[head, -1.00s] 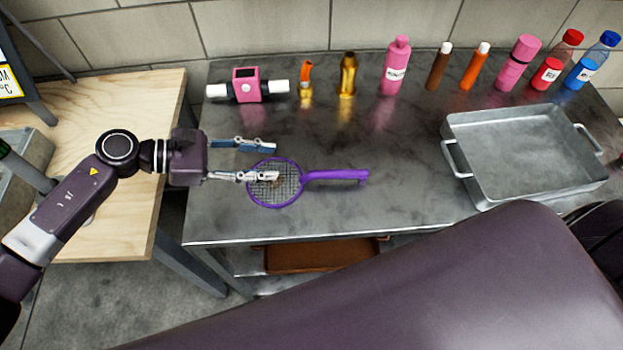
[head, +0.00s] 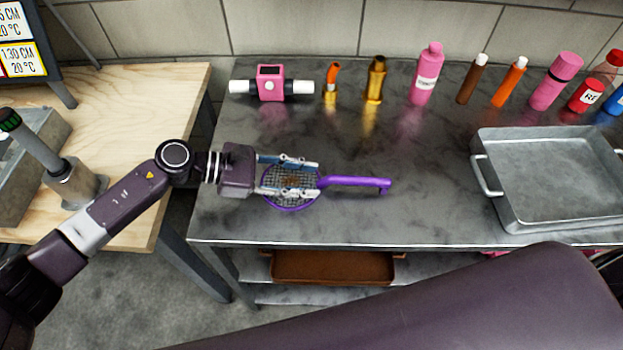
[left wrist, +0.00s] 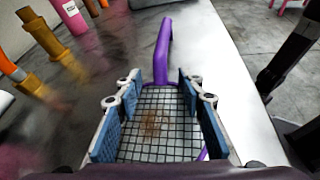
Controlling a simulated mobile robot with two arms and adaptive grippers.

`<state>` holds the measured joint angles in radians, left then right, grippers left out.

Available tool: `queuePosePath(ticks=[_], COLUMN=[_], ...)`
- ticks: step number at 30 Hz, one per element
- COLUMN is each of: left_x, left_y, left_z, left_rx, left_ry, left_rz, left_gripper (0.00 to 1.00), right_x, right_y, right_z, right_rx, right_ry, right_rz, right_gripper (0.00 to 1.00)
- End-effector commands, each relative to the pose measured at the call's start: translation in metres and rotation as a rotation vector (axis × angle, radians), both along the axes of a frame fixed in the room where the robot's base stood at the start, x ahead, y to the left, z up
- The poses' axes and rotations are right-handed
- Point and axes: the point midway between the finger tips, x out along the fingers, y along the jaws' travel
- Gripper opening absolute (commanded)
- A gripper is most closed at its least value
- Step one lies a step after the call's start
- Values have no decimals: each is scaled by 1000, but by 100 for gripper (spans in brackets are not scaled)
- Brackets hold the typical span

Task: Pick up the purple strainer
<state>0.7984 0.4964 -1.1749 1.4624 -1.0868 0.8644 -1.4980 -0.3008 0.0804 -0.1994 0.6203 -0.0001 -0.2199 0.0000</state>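The purple strainer (head: 355,181) lies on the dark metal table, its round mesh head to the left and its handle pointing right. My left gripper (head: 318,178) is over the mesh head, its two fingers open and spread to either side of it. In the left wrist view the fingers (left wrist: 157,88) flank the strainer's mesh (left wrist: 155,125), which has a brown patch. The strainer's handle (left wrist: 164,50) runs away beyond the fingertips. Whether the fingers touch the rim, I cannot tell. My right gripper is not in view.
A metal tray (head: 483,160) with handles stands at the right of the table (head: 420,215). Along the back stand a pink device (head: 270,84), a gold bottle (head: 375,80), a pink bottle (head: 427,75) and several others. The table around the strainer's handle is clear.

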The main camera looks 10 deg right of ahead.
Motion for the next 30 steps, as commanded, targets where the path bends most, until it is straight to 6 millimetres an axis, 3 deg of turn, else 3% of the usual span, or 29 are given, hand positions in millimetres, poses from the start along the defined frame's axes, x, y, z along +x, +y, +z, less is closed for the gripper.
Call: queuePosePath(ticks=[2,6,15,24,30], left_x=[-3,-4,-4,-4,-4], left_y=[-14,-28,-31,-31,-31], left_z=[1,-9,-11,-11,-11], left_rx=[-1,0,0,0,0], left_ry=[1,-1,-1,-1,-1], left_rz=[-2,-1,0,0,0], left_gripper=[36,36,35,2,0], right_x=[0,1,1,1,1], right_y=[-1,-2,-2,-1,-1], right_z=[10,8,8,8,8], right_rx=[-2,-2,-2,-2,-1], right_ry=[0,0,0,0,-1], right_rz=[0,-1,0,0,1], right_gripper=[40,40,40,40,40])
